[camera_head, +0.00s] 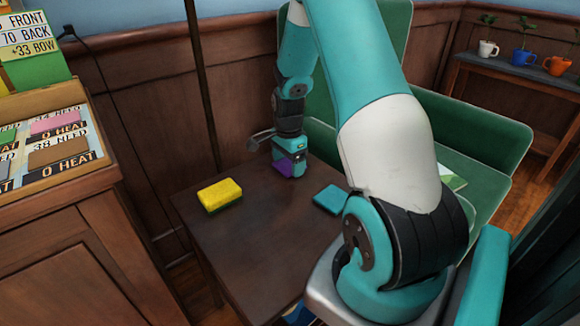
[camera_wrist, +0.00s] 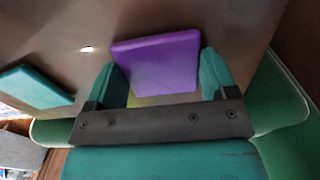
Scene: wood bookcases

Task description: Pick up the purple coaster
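The purple coaster (camera_head: 283,168) is at the far part of the small dark table (camera_head: 262,246), partly hidden by my gripper (camera_head: 290,171). In the wrist view the purple coaster (camera_wrist: 157,63) shows as a flat square slab at the fingertips of my gripper (camera_wrist: 163,77). The two teal fingers are wide apart, one near each side of the coaster. I see no clear sign of a firm hold.
A yellow sponge (camera_head: 220,194) lies on the table's left. A teal coaster (camera_head: 330,199) lies on the right, also in the wrist view (camera_wrist: 36,87). A green armchair (camera_head: 480,160) stands behind and right. A wooden cabinet (camera_head: 65,260) stands left. The table's middle is clear.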

